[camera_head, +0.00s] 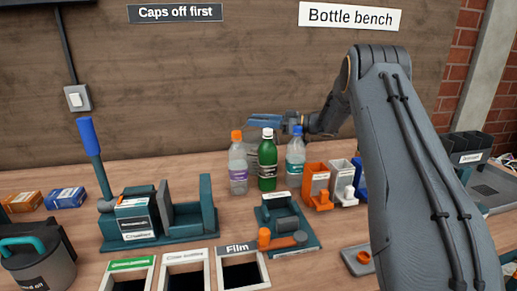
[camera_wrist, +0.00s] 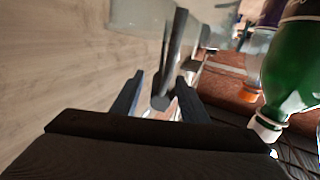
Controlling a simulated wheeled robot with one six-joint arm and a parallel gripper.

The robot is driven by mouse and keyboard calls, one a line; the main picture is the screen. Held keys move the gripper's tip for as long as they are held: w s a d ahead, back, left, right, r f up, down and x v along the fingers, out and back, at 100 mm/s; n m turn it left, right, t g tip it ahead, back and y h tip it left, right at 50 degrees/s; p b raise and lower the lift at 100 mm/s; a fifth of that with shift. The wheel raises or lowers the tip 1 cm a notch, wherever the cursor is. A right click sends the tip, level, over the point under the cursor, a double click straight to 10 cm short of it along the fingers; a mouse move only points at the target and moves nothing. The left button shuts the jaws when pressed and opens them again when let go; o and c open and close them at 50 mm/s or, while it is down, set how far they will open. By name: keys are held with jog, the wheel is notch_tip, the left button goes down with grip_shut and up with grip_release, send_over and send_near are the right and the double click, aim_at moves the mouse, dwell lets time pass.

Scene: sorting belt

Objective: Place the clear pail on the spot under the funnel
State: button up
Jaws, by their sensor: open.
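A whitish pail (camera_head: 342,181) stands between an orange pail (camera_head: 316,184) and a partly hidden blue one (camera_head: 360,178) on the bench; it may be the clear pail. My gripper (camera_head: 265,124) is behind the row of bottles, left of these pails and apart from them. In the wrist view my gripper (camera_wrist: 157,100) has its fingers spread. A dark rod with a round end (camera_wrist: 161,102) shows between or beyond the fingers; I cannot tell whether it touches them. A pale translucent piece (camera_wrist: 140,14) shows above it. I cannot make out the funnel or its spot.
An orange-capped bottle (camera_head: 237,170), a green bottle (camera_head: 267,165) and a blue-capped bottle (camera_head: 295,160) stand before my gripper. A lever press (camera_head: 150,220) is at left. A teal fixture (camera_head: 285,240) and framed bin openings (camera_head: 240,272) are in front.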

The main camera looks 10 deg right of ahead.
grip_shut()
jog(key=shift+r, duration=0.1)
